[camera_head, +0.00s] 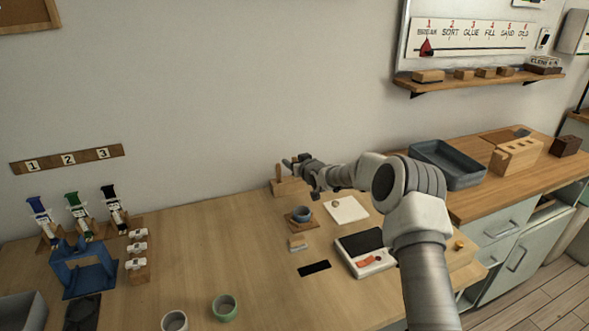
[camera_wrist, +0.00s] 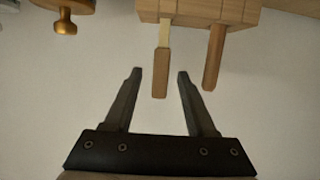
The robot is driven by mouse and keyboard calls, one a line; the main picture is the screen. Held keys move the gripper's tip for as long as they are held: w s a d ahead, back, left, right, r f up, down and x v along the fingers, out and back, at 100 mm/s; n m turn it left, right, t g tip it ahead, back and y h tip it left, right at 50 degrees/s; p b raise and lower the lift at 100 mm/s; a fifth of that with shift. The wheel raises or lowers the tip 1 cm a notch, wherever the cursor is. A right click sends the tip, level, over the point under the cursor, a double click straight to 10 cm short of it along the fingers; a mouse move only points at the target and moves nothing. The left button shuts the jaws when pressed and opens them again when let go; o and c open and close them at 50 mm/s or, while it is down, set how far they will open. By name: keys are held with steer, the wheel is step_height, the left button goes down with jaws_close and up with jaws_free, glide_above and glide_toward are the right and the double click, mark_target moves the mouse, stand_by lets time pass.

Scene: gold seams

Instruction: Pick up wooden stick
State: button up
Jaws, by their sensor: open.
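A wooden holder block stands at the back of the table near the wall in the head view (camera_head: 285,187), with a wooden stick (camera_head: 279,170) upright in it. In the wrist view the block (camera_wrist: 197,10) is at the top with two wooden sticks reaching down the picture: a pale one with a darker end (camera_wrist: 161,70) and a brown one (camera_wrist: 212,60). My gripper (camera_wrist: 159,73) is open and empty. The pale stick's end appears between the fingertips in the picture; I see no contact. In the head view my gripper (camera_head: 291,162) is beside the holder, partly covering it.
A brass knob-like piece (camera_wrist: 66,20) is at the wrist view's top left. A blue-grey bowl (camera_head: 301,215) on a wooden stand, a white tile (camera_head: 346,210) and a scale-like device (camera_head: 366,252) are near the arm. The table's left-centre is clear.

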steer(key=shift+c, duration=0.2)
jaws_close()
steer(key=shift+r, duration=0.1)
